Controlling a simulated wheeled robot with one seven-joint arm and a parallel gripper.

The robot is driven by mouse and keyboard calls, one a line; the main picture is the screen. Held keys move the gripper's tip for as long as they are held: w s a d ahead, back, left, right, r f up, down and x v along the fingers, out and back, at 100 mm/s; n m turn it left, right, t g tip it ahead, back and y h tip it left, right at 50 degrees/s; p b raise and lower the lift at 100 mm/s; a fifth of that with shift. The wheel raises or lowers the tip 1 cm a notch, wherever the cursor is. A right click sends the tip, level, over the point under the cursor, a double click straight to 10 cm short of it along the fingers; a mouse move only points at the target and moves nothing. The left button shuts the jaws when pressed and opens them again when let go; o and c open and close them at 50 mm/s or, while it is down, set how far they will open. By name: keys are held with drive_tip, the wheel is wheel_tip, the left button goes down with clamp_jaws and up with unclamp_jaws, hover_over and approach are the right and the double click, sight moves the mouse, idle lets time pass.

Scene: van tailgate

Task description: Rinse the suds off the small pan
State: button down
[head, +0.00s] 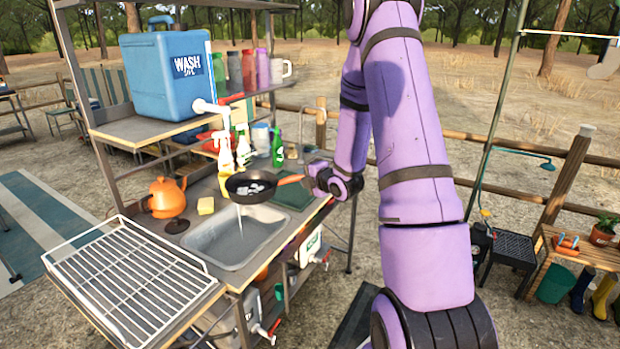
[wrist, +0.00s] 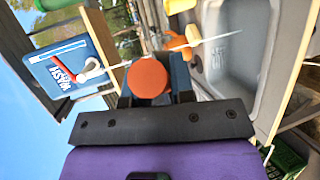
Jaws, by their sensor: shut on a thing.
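The small pan (head: 238,184) is black with an orange handle (head: 290,180). It is held roughly level above the back of the sink (head: 205,250), with white suds patches inside it. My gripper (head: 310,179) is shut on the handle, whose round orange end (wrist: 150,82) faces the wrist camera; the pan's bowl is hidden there. The blue wash container (head: 168,75) stands on the shelf, its white spout (head: 208,107) above the pan. A thin pale stream (wrist: 215,39) runs from the spout in the wrist view. Below the pan, a thin stream falls into the sink.
A white wire drying rack (head: 125,280) lies left of the sink. An orange kettle (head: 166,197) and yellow sponge (head: 205,206) stand behind the sink's left side. Spray bottles (head: 222,160) stand close behind the pan. A dark green mat (head: 290,194) lies to the right.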

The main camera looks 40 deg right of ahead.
drive_tip(key=r+x, duration=0.1)
drive_tip(key=x, duration=1)
drive_tip(key=shift+w+a, duration=0.35)
drive_tip(key=shift+a, duration=0.15)
drive_tip(key=shift+f, duration=0.1)
idle(0.4)
drive_tip(key=shift+s+d, duration=0.15)
drive_tip(key=shift+s, duration=1.85)
drive_tip(key=shift+s+d, duration=0.2)
drive_tip(key=shift+s, duration=1.8)
